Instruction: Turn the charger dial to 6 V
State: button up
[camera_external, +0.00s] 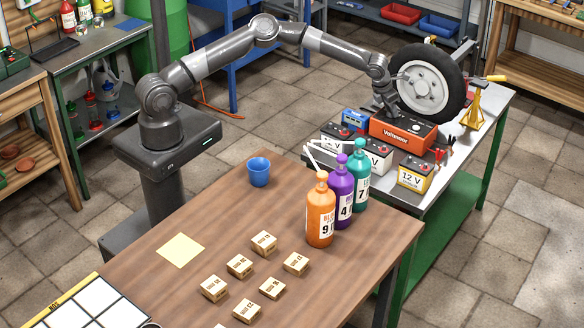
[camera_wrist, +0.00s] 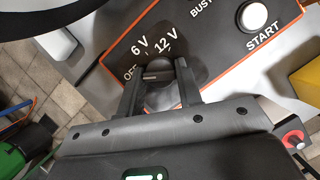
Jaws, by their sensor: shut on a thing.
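The orange-red charger (camera_external: 403,137) stands on the grey-topped bench, under my gripper (camera_external: 388,108). In the wrist view its dark panel (camera_wrist: 222,58) carries the labels OFF, 6 V and 12 V around a dark dial (camera_wrist: 158,72), with a white START button (camera_wrist: 252,17) to the right. My gripper (camera_wrist: 159,78) is shut on the dial, one finger on each side. A short light mark shows on the dial between the fingers. The fingers partly cover the dial and the OFF label, so I cannot tell for sure which setting it points to.
A wheel with a black tyre (camera_external: 428,82) stands close behind the charger. A blue device (camera_external: 355,121), white batteries (camera_external: 375,155) and a yellow 12 V battery (camera_external: 415,176) crowd its left and front. A yellow jack stand (camera_external: 474,108) is at right. Tall bottles (camera_external: 320,212) stand on the wooden table.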

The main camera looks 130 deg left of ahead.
jog(key=m, duration=0.2)
jog(key=m+t+h, duration=0.1)
jog(key=m, duration=0.2)
jog(key=shift+s+t, duration=0.1)
jog(key=shift+t, duration=0.2)
jog(key=m+h, duration=0.1)
jog(key=m, duration=0.2)
jog(key=m+h, duration=0.1)
jog(key=m, duration=0.1)
jog(key=shift+a+m+t, duration=0.15)
jog(key=shift+m+t, duration=0.25)
jog(key=o, duration=1)
jog(key=shift+c, duration=0.2)
jog(key=a+v, duration=0.1)
jog(key=v, duration=0.9)
jog(key=shift+s+d+r, duration=0.25)
jog(key=shift+r, duration=0.1)
